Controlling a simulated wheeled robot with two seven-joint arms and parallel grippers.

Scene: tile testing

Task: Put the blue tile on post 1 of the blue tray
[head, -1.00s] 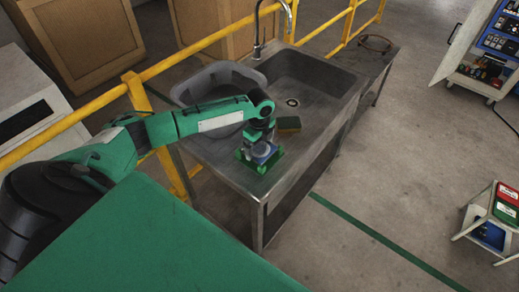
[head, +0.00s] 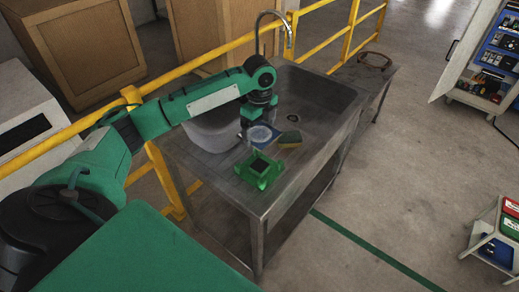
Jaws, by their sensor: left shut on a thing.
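My left gripper (head: 259,122) is shut on the blue tile (head: 260,145), which has a pale round patch on its top. It holds the tile above the steel sink counter, behind the green stand (head: 260,170). The stand is empty, with a dark square opening on top. A blue tray (head: 497,251) appears to sit on the low shelf of a small white rack at the right edge. Its posts cannot be made out. My right gripper is not in view.
The steel counter (head: 215,178) holds a grey basin (head: 213,128), a sponge (head: 290,138) and a tall tap (head: 272,15). Yellow rails (head: 335,40) run behind it. Red and green items (head: 511,212) lie on the rack's top. Open floor (head: 400,180) lies between counter and rack.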

